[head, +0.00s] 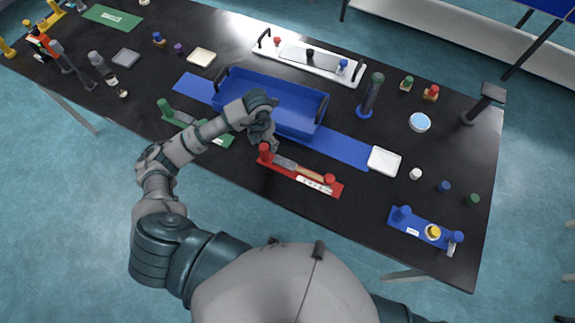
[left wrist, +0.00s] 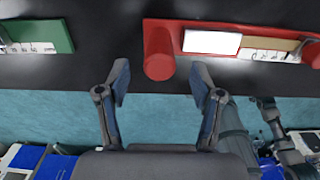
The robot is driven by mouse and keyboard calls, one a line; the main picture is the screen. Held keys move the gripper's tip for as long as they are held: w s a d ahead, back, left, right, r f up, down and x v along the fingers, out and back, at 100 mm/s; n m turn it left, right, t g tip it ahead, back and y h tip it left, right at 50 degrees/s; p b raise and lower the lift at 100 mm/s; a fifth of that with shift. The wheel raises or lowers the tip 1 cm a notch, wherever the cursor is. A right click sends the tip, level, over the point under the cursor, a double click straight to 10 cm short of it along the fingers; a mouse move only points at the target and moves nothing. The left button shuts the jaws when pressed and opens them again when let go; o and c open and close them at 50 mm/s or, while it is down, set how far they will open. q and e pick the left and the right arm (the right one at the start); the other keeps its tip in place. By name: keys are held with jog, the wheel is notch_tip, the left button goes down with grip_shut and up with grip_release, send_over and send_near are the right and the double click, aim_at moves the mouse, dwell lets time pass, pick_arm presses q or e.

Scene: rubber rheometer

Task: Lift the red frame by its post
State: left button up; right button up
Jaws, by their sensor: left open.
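The red frame (head: 291,177) lies near the front edge of the black table, with a round red post (head: 265,153) at its left end and another at its right end. A wooden-handled tool and a white label lie along it. My left gripper (head: 262,136) is open and empty just behind the left post. In the left wrist view the red post (left wrist: 159,54) stands ahead of the gap between the open fingertips of my left gripper (left wrist: 161,84), apart from both. The frame's bar (left wrist: 210,24) runs off to the right there. My right gripper is not seen.
A blue bin (head: 285,107) sits on a blue mat (head: 345,149) behind the gripper. A green frame (head: 218,139) lies to the left, partly behind my arm. A blue frame (head: 422,230) lies at the right front. A white tray (head: 384,161) stands right of the mat.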

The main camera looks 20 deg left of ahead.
pick_arm(q)
notch_tip(320, 180, down, 5)
jog(key=shift+r, duration=0.1)
jog(key=shift+c, duration=0.2)
grip_shut()
